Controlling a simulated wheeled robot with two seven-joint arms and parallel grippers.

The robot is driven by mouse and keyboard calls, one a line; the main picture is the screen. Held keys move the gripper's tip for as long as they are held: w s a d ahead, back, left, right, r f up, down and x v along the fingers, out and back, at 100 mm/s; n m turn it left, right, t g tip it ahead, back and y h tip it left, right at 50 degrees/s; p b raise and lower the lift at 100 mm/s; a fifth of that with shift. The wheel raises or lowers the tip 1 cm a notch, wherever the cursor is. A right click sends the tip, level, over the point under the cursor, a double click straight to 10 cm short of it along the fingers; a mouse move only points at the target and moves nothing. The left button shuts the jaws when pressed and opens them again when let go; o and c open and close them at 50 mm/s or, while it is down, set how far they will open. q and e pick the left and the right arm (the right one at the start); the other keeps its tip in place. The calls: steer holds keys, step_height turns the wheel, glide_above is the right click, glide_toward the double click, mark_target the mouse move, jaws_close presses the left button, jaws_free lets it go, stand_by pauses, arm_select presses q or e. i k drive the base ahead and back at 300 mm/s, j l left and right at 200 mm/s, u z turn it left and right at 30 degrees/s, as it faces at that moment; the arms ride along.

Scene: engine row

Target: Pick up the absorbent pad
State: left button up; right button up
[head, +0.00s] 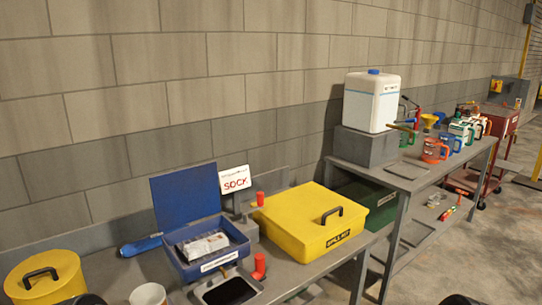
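I cannot make out a thing that is clearly the absorbent pad. A yellow case (292,236) labelled SPILL KIT stands shut on the near bench, with a black handle on its lid; its inside is hidden. Left of it, an open blue box (178,252) holds a whitish printed packet (203,246). In front of the box, a grey tray (252,298) holds a dark flat piece, cut by the lower edge. Neither gripper shows; only dark rounded parts, perhaps of my arms, show at the bottom edge.
A yellow round container (45,277) and a white cup (148,295) stand at the left. Red pieces (259,266) stand by the blue box. A SOCK sign (235,180) stands behind. The farther bench (395,176) carries a white canister (372,100) and several jugs.

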mark_target(196, 249)
steer(key=i+l, duration=0.2)
steer(key=l, duration=0.15)
steer(key=i+l, duration=0.15)
steer(key=l, duration=0.2)
steer(key=i+l, duration=0.2)
steer(key=l, duration=0.2)
steer(key=i+l, duration=0.2)
steer(key=l, duration=0.15)
